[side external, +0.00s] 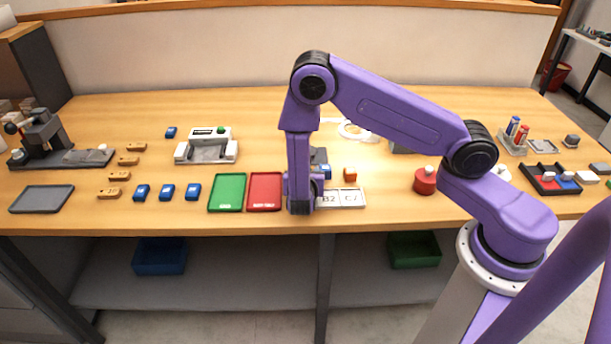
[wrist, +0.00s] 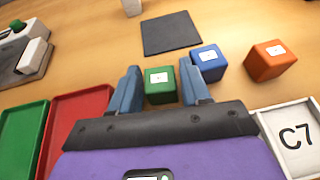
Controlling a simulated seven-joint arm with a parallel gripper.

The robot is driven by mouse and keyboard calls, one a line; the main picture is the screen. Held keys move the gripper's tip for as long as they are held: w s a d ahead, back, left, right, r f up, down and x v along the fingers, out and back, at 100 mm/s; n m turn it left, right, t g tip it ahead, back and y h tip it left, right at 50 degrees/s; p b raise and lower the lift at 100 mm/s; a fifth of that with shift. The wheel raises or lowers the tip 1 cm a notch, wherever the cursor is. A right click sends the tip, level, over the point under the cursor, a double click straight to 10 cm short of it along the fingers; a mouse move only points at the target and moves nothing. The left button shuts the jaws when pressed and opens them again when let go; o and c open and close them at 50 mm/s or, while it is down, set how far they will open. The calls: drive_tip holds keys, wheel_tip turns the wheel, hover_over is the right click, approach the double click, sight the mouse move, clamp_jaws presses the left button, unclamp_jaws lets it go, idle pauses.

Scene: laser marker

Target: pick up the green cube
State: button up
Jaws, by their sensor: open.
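The green cube (wrist: 160,88) with a white label on top shows in the wrist view, between my gripper's two fingers and just ahead of them on the table. My gripper (wrist: 163,82) is open, with one blue-grey finger to each side of the cube. I cannot tell whether either finger touches it. In the side external view my gripper (side external: 301,203) is low over the table beside the red tray, and the arm hides the green cube there.
A blue cube (wrist: 208,62) sits close to the right finger, with an orange cube (wrist: 270,61) farther right. A dark pad (wrist: 171,33) lies behind. A red tray (wrist: 77,125) and a green tray (wrist: 20,135) lie left. A C7 tile (wrist: 294,137) lies right.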

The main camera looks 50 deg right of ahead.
drive_tip(key=c, duration=0.7)
drive_tip(key=shift+r, duration=0.15)
drive_tip(key=shift+r, duration=0.6)
drive_tip(key=shift+s+d+r, duration=0.1)
drive_tip(key=shift+s+r, duration=1.8)
drive_tip(key=shift+s, duration=0.4)
drive_tip(key=shift+s+a+r, duration=0.1)
drive_tip(key=shift+s+r, duration=1.85)
drive_tip(key=shift+s, duration=0.35)
drive_tip(key=shift+s+d+r, duration=0.1)
drive_tip(key=shift+s+r, duration=1.8)
drive_tip(key=shift+s, duration=0.4)
